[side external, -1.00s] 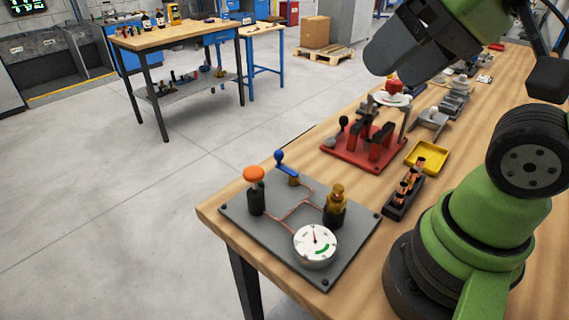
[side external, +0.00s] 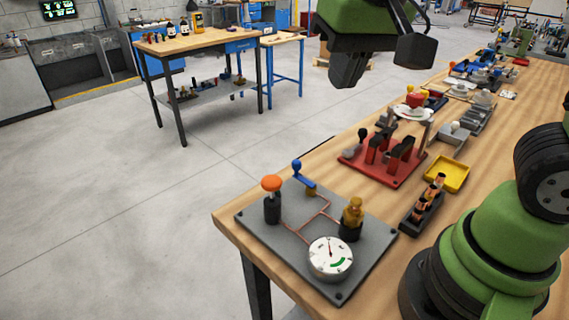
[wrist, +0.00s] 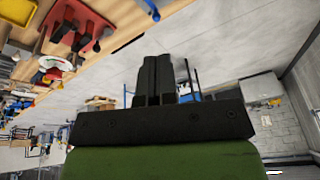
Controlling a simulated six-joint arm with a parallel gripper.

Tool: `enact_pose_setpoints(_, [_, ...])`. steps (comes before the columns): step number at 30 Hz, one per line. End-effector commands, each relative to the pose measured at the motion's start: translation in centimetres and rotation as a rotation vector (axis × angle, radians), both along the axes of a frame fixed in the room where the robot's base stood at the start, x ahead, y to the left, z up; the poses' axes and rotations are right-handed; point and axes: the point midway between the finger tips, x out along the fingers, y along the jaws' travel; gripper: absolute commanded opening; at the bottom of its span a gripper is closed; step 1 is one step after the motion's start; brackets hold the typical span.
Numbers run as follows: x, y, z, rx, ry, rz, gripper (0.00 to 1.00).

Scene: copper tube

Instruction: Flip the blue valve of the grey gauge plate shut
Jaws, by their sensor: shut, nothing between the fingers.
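The grey gauge plate (side external: 285,243) lies at the near left corner of the wooden bench in the side external view. Its blue valve (side external: 304,178) stands at the plate's far edge, with the handle raised at a tilt toward the upper left. An orange knob (side external: 271,184), a brass fitting (side external: 352,215) and a white round gauge (side external: 330,257) are also on the plate. My gripper (side external: 343,83) hangs high above and beyond the plate, well apart from it. In the wrist view my gripper (wrist: 157,62) is shut and empty. The grey plate is not in the wrist view.
A red clamp fixture (side external: 383,160) stands behind the plate; it also shows in the wrist view (wrist: 75,24). A black rack with copper pieces (side external: 424,208) and a yellow tray (side external: 446,173) lie right of it. Air above the plate is clear.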

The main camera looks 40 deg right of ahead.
Motion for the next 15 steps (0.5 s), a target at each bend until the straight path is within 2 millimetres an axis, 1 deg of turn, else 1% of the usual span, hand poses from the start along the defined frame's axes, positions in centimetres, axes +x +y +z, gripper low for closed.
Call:
enact_pose_setpoints(1, [1.2,0.4,-0.8,-0.032,0.029,-0.003,0.0])
enact_pose_setpoints(6, [4.9,1.5,-3.4,-0.151,0.087,-0.035,0.0])
enact_pose_setpoints(11, [8.1,2.9,-6.7,-0.271,0.11,-0.06,0.0])
enact_pose_setpoints(15, [10.3,4.3,-10.0,-0.374,0.106,-0.077,0.0])
